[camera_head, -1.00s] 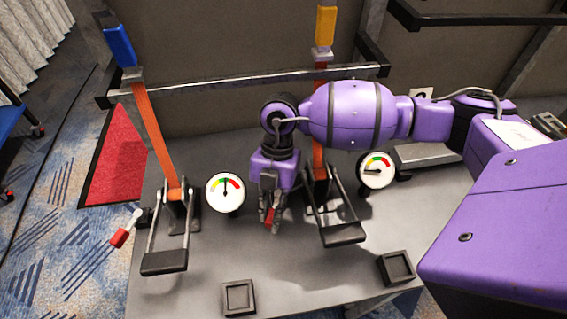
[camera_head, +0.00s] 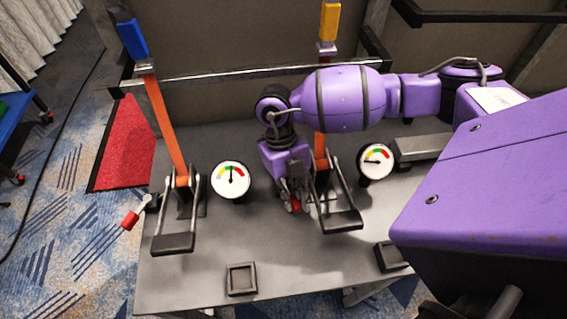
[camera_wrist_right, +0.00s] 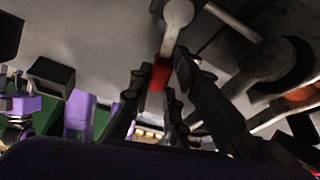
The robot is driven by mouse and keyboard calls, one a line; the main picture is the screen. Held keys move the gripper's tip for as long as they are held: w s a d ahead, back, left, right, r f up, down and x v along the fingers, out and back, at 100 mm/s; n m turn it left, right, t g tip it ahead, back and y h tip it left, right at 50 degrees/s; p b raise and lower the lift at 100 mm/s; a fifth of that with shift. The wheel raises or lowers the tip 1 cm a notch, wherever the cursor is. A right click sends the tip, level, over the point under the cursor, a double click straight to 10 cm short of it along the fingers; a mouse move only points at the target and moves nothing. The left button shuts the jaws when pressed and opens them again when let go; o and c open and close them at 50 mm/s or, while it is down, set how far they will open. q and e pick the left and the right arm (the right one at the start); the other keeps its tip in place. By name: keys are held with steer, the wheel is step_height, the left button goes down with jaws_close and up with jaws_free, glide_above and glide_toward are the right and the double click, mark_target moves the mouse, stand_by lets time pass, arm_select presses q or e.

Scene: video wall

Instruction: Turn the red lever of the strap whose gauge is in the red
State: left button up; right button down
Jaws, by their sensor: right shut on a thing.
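My right gripper (camera_head: 294,206) is shut on the red lever (camera_head: 296,202) beside the right orange strap (camera_head: 320,150). In the wrist view its red grip (camera_wrist_right: 161,74) sits between the fingers, on a grey arm. The right gauge (camera_head: 376,161) has its needle pointing left; I cannot tell its colour zone for sure. The left gauge (camera_head: 230,180) has its needle pointing up, near green. The left orange strap (camera_head: 167,130) has its own red lever (camera_head: 130,219), out to the left and untouched. My left gripper is not in view.
The grey table (camera_head: 200,285) holds black ratchet handles (camera_head: 174,243) under each strap and a small square black tray (camera_head: 241,279). A blue block (camera_head: 132,39) and a yellow block (camera_head: 329,22) top the straps.

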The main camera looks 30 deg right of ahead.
steer(key=shift+w+d+r+n, duration=0.15)
steer(key=shift+n, duration=0.15)
steer(key=c, duration=1.8)
jaws_free()
steer(key=shift+o, duration=0.8)
steer(key=shift+v, duration=3.95)
